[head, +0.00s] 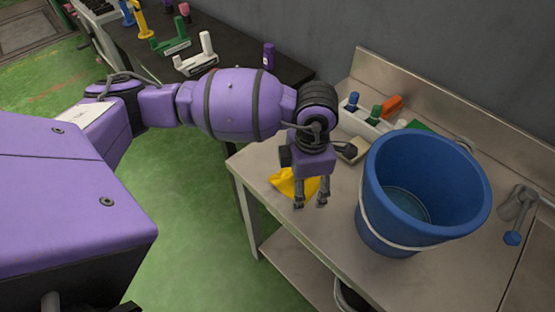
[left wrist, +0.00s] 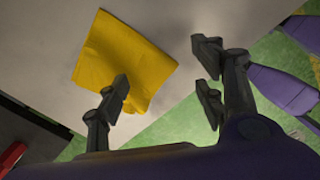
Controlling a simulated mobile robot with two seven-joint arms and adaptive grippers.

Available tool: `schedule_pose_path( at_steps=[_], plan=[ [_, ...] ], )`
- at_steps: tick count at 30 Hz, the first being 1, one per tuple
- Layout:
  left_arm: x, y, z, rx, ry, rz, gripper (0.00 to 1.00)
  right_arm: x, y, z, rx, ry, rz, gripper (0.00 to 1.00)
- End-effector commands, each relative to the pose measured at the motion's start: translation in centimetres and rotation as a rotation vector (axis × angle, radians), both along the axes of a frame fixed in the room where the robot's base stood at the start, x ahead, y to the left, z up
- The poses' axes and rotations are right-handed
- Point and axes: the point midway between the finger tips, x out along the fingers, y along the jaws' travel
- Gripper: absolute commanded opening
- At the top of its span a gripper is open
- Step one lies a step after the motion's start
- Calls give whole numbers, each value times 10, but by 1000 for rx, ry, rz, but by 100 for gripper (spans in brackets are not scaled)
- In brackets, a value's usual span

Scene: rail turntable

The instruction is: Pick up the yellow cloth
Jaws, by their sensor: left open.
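The yellow cloth (head: 285,182) lies flat on the steel bench near its left edge in the head view, partly hidden by my left gripper. In the left wrist view the cloth (left wrist: 125,62) is a creased yellow square on the pale bench top. My left gripper (head: 310,203) points down over the bench at the cloth, with its fingers apart and nothing between them. In the left wrist view the left gripper (left wrist: 165,90) has one finger overlapping the cloth's lower edge and the other off to the right of it. The right gripper is not in view.
A large blue bucket (head: 388,172) stands on the steel bench (head: 290,240) right of the gripper. Behind it are a white holder (head: 362,124) with coloured items and an orange object (head: 392,106). A dark table (head: 225,48) with coloured holders stands at the back left. The green floor is clear.

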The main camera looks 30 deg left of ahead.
Motion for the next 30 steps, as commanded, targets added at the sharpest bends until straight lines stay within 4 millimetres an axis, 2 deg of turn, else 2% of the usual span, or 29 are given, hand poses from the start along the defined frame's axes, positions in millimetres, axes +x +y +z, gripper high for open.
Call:
schedule_pose_path(
  at_steps=[1, 3, 9, 27, 30],
  plan=[
    [0, 0, -9, 0, 4, -1, 62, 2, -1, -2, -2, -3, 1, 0],
    [1, -1, -15, -1, 1, -1, 62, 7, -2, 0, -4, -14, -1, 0],
    [2, -1, -25, -1, -3, -2, 62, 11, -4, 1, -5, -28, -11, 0],
    [2, -1, -30, -2, -4, -2, 62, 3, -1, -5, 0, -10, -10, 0],
    [2, -1, -29, -1, -5, -2, 58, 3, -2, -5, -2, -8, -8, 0]
  ],
)
